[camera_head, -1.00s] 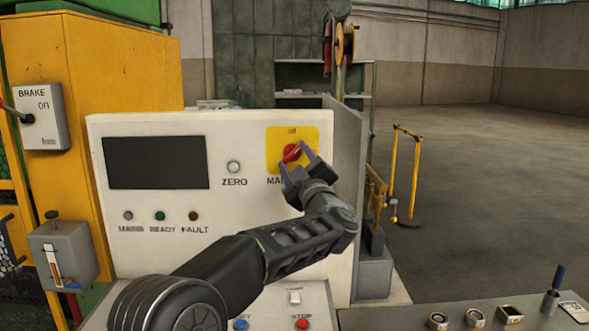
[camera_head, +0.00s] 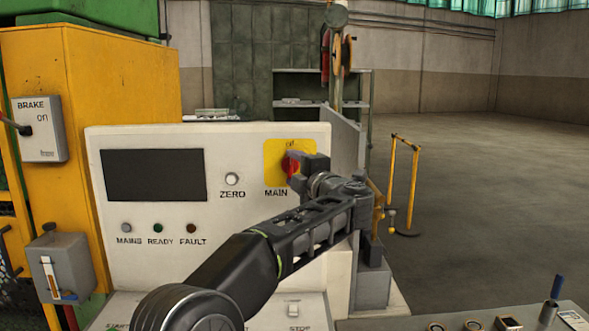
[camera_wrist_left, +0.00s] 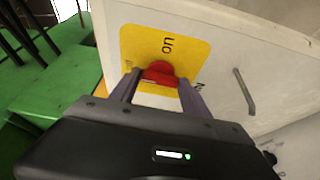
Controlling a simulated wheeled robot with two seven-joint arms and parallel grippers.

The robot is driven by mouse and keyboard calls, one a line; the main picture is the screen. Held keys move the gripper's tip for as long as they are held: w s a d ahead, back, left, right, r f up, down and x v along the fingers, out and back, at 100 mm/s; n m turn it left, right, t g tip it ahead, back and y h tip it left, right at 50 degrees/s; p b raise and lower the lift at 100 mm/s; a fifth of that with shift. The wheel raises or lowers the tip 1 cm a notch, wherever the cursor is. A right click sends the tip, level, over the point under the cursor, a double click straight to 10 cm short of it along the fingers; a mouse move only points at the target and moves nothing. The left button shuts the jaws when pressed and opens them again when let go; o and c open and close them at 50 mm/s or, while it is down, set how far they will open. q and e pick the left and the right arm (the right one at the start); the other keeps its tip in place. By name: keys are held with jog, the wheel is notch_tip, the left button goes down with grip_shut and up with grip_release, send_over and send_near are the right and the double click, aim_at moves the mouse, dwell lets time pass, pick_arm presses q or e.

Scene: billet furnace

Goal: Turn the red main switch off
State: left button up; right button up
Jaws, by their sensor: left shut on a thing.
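The red main switch (camera_head: 289,163) sits on a yellow plate (camera_head: 270,150) at the upper right of the white panel, above the word MAIN. My left gripper (camera_head: 294,167) reaches it from the right and is shut on its handle; its jaws hide part of the switch. In the left wrist view the red handle (camera_wrist_left: 158,72) sits between the two fingers (camera_wrist_left: 158,88), with "on" printed on the yellow plate (camera_wrist_left: 190,48) beyond it. The small label above the switch in the head view is hard to read. My right gripper is not in view.
The white panel (camera_head: 240,260) also carries a dark screen (camera_head: 155,175), a ZERO button (camera_head: 232,179) and several small lamps. A brake box (camera_head: 40,130) is at the left. Small objects lie on a bench at the lower right. Open floor (camera_head: 480,190) lies behind on the right.

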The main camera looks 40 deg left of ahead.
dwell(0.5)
pick_arm(q)
jog(key=o, duration=1.4)
jog(key=shift+b+v, duration=1.1)
jog(key=shift+v, duration=2.8)
